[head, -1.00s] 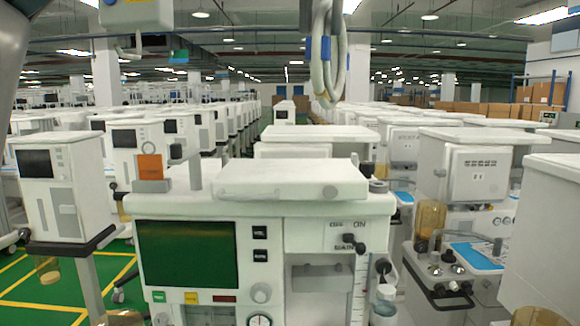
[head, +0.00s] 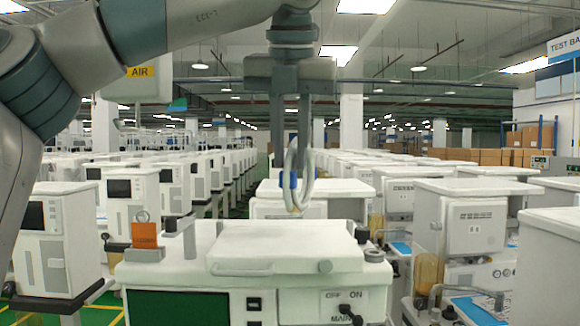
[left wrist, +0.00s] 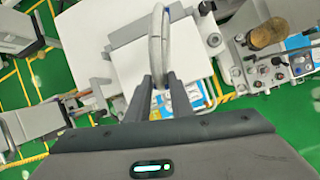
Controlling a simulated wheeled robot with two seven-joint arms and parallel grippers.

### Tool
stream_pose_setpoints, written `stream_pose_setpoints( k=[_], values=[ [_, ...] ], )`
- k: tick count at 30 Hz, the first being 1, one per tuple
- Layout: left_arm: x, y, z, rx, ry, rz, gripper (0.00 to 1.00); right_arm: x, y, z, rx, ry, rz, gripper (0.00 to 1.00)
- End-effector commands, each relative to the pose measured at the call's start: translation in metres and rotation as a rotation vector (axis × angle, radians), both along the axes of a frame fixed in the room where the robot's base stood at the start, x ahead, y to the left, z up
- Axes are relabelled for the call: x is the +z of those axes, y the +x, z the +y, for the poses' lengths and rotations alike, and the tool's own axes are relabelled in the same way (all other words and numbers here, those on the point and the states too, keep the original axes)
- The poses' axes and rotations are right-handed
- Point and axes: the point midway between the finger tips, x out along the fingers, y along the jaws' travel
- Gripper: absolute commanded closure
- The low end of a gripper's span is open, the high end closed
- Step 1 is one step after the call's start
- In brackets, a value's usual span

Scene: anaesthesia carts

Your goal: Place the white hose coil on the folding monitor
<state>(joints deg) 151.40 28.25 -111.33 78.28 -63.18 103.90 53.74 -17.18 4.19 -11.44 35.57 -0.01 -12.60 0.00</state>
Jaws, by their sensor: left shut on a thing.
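The white hose coil (head: 307,185) hangs upright from my left gripper (head: 291,160), with a blue band on its side. The gripper's fingers are shut on the coil's upper part. The folding monitor (head: 290,244) lies folded flat as a white slab on top of the nearest cart. In the head view the coil's lower end shows just above the slab's far edge, apart from it; the exact depth is unclear. In the left wrist view the coil (left wrist: 158,35) stands edge-on between the fingertips (left wrist: 157,88), over white surfaces. My right gripper is not in view.
On the nearest cart's top, an orange block (head: 144,235) and a grey post (head: 189,240) stand left of the slab, and a dark knob (head: 374,255) at its right. Rows of similar carts stand behind and at both sides. Green floor (left wrist: 275,145) shows between carts.

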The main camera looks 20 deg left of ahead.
Motion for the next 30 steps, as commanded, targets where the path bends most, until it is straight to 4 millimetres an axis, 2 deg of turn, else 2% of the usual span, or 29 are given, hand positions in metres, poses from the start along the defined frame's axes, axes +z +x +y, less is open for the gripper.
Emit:
stream_pose_setpoints(
  k=[13,24,30],
  values=[
    [-0.003,0.001,0.001,0.0,0.0,-0.001,1.0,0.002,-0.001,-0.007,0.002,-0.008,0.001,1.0],
    [-0.036,0.001,0.001,0.0,0.0,0.0,1.0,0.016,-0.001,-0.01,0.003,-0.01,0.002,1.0],
    [-0.041,0.001,0.001,0.001,-0.001,0.0,1.0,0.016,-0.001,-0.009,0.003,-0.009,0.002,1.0]
  ],
)
